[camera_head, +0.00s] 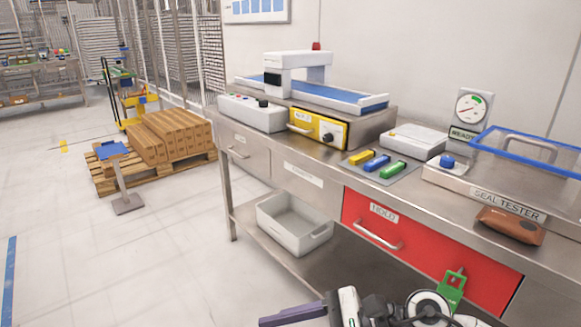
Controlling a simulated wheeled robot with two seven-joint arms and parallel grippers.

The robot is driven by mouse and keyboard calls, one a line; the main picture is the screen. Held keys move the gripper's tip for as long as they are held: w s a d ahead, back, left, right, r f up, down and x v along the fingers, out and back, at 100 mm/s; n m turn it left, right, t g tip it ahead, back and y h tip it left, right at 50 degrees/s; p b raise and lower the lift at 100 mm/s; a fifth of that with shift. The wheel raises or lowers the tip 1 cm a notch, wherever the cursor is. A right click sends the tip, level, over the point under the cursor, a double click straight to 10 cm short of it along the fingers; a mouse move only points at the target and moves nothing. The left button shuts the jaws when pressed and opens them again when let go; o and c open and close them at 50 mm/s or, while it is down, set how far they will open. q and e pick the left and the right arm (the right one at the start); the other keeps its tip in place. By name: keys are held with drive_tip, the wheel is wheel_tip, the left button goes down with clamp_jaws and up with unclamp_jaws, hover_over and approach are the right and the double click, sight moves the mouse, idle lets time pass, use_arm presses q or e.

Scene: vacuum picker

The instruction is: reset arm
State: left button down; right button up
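My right arm comes in at the bottom edge, low in front of the bench. Its gripper (291,315) points left over the floor, with dark greyish-purple fingers partly cut off by the frame. Nothing shows between the fingers, but I cannot tell whether they are apart. My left arm and gripper are out of view.
A steel bench (335,176) runs along the right, with a red drawer (425,247) and a green tag-like piece (452,287) close to my arm. A grey bin (292,226) sits on its lower shelf. The left floor is open before a pallet of boxes (172,135).

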wheel_tip(320, 180, up, 7)
drive_tip(key=w+m+t+y+p, duration=0.1)
drive_tip(key=w+m+t+y, duration=0.25)
drive_tip(key=m+t, duration=1.05)
drive_tip(key=s+d+f+m+h+p, duration=0.1)
drive_tip(key=d+f+m+h, duration=0.6)
drive_tip(key=m, duration=0.8)
drive_tip(key=s+d+f+m+h+p, duration=0.15)
drive_tip(key=d+f+m+h, duration=0.6)
drive_tip(key=m, duration=0.75)
drive_tip(key=s+d+f+m+g, duration=0.3)
drive_tip(key=s+f+m+g, duration=0.2)
drive_tip(key=s+f+m, duration=0.4)
drive_tip(key=s+f, duration=0.3)
drive_tip(key=f, duration=0.1)
drive_tip(key=shift+s+d+g, duration=0.15)
drive_tip(key=shift+s+g, duration=0.15)
drive_tip(key=shift+s, duration=0.1)
